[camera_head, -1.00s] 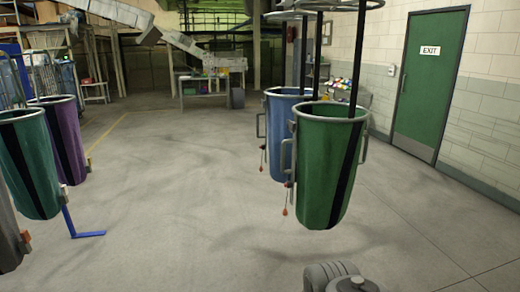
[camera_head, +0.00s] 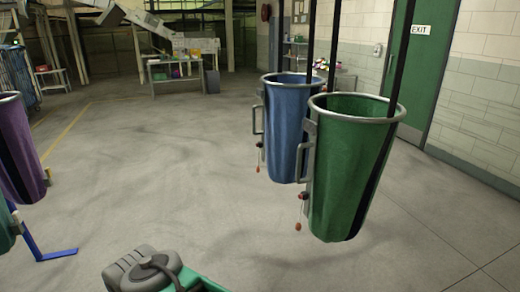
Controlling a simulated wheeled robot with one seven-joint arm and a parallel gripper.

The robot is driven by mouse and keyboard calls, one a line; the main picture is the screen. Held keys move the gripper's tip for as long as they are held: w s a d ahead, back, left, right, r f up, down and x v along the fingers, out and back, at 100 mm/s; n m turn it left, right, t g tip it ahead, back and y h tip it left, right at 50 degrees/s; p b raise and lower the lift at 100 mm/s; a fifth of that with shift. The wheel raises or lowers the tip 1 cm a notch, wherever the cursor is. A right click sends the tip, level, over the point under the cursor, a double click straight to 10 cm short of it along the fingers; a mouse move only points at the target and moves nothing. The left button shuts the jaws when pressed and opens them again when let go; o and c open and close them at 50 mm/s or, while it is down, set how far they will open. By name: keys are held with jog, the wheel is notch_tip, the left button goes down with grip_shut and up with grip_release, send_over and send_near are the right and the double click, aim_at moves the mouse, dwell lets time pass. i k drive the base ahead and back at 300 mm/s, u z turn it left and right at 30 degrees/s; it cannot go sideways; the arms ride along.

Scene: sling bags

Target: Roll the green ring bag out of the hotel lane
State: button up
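The green ring bag (camera_head: 348,175) hangs from dark straps at the right of centre in the head view. It has a metal rim, a black stripe and a side handle (camera_head: 309,160), with a red pull tag below the handle. It hangs clear of the floor. A blue ring bag (camera_head: 283,135) hangs just behind it to the left, partly covered by it. Part of my arm shows at the bottom, left of the green bag and apart from it. My gripper's fingers do not show.
A purple bag (camera_head: 20,155) hangs at the left edge, with a blue bracket (camera_head: 45,250) low beside it. A green exit door (camera_head: 408,75) and block wall stand at the right. A work table (camera_head: 180,75) is at the back. The floor between the bag rows is open.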

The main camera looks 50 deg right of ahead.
aim_at(352, 135)
jog(key=z, duration=0.25)
jog(key=i, duration=1.55)
jog(key=z, duration=0.95)
jog(key=i, duration=0.45)
jog(key=z, duration=0.2)
